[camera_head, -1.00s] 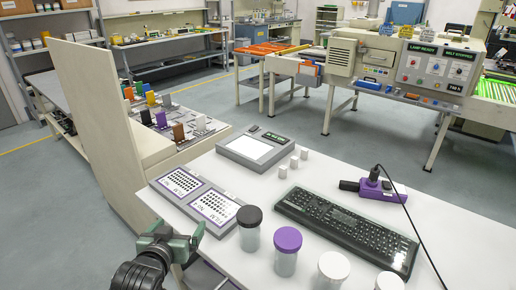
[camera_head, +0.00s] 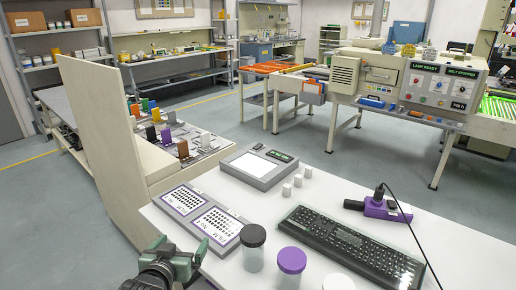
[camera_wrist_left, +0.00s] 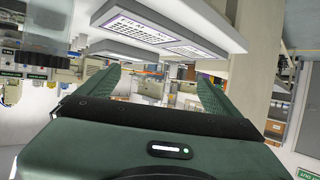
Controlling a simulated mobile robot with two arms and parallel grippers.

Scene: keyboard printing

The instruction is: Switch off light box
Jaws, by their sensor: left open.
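The light box (camera_head: 253,170) is a grey case with a bright white panel, lying at the far left part of the white table. A small dark module with a green label (camera_head: 279,155) sits at its back right corner. My left gripper (camera_head: 181,250) is at the lower left, near the table's front left edge, well short of the light box. Its two green fingers are apart and empty, also in the left wrist view (camera_wrist_left: 155,88). My right gripper is not in view.
Two film cards (camera_head: 203,215) lie between my left gripper and the light box. Jars with black (camera_head: 253,236) and purple (camera_head: 292,261) lids, small white blocks (camera_head: 298,180), a black keyboard (camera_head: 352,245) and a purple device (camera_head: 386,209) share the table. A tall beige panel (camera_head: 100,140) stands left.

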